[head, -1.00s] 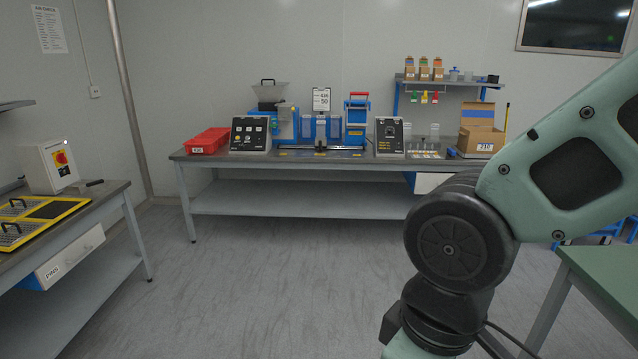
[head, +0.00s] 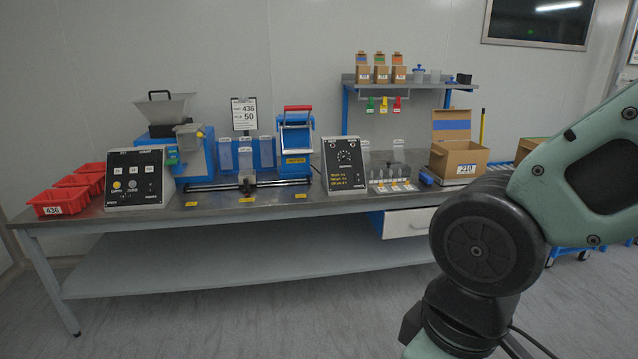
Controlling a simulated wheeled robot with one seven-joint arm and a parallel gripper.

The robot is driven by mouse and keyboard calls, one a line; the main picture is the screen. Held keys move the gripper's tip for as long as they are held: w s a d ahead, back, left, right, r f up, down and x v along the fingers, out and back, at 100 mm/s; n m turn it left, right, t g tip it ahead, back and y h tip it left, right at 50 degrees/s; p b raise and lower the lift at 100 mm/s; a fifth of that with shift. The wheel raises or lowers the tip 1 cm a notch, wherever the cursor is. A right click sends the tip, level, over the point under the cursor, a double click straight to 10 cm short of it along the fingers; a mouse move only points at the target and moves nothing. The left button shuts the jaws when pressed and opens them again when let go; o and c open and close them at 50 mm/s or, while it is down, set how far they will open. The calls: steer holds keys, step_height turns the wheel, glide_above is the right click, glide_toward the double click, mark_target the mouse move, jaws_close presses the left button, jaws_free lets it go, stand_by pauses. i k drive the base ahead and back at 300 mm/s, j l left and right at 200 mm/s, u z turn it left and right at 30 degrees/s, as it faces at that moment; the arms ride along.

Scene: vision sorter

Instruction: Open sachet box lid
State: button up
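My gripper is out of view; only links of my arm show at the right. I cannot tell for certain which box is the sachet box. Three small cardboard boxes with coloured tops, a left one (head: 363,70), a middle one (head: 381,69) and a right one (head: 399,69), stand on the wall shelf (head: 420,86). A larger cardboard box (head: 459,160) marked 210 stands at the right of the bench (head: 285,205), with a flap raised at its back and a blue patch on it. Nothing of mine visibly touches any box.
The bench also holds red trays (head: 60,203), a left control panel (head: 138,180), a hopper machine (head: 170,125), a blue unit with a red handle (head: 296,140) and a right control panel (head: 343,165). The floor (head: 250,325) in front is clear.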

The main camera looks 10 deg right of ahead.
mark_target(388, 163)
steer(key=i+z, duration=0.35)
steer(key=i, duration=0.8)
steer(key=i+j+u, duration=0.1)
steer(key=i+j, duration=0.15)
steer(key=i, duration=0.3)
steer(key=i+j, duration=0.2)
steer(key=i, duration=0.35)
steer(key=i+j+u, duration=0.15)
steer(key=i, duration=0.45)
steer(key=i+j+u, duration=0.1)
steer(key=i, duration=0.45)
steer(key=j, duration=0.1)
